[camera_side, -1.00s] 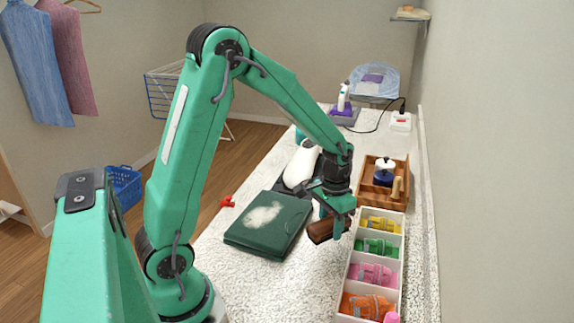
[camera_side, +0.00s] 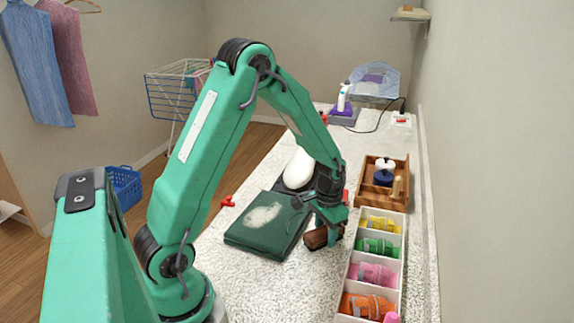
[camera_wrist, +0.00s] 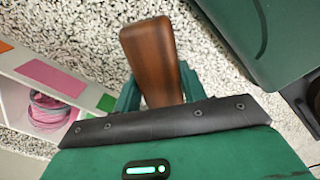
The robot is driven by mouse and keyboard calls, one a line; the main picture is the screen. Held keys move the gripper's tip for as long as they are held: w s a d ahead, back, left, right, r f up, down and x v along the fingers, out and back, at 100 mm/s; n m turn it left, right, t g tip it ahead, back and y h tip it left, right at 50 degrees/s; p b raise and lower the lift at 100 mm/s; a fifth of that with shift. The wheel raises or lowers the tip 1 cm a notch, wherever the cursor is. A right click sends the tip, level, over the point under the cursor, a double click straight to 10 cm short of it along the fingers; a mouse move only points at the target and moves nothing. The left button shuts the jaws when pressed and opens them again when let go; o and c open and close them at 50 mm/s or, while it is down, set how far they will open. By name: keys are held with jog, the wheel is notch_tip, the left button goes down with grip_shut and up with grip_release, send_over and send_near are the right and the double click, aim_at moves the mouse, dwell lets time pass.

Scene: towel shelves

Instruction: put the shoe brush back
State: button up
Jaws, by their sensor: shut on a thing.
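The shoe brush, a brown wooden block (camera_side: 316,239), is between the jaws of my gripper (camera_side: 331,234). My gripper is shut on it. In the wrist view the brush (camera_wrist: 150,58) sticks out beyond the jaws, its smooth brown back showing; bristles are hidden. It is low over the white speckled counter, between the green folded item and the white divided box; I cannot tell whether it touches the counter. A wooden caddy (camera_side: 373,198) stands farther back on the right, holding a dark blue and white jar (camera_side: 384,173) and a pale wooden-handled thing (camera_side: 397,186).
The white divided box (camera_side: 372,209) holds yellow, green, pink and orange bundles. A dark green item (camera_side: 254,237) with a whitish patch lies left of my gripper. A white shoe (camera_side: 298,170) is behind it. Red clips (camera_side: 228,201) lie at the counter's left edge.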

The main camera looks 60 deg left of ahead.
aim_at(326, 229)
jog(key=shift+f, duration=0.2)
jog(key=o, duration=0.9)
jog(key=shift+r, duration=0.1)
notch_tip(326, 229, up, 12)
jog(key=shift+w+r, duration=0.1)
dwell(0.4)
dwell(0.4)
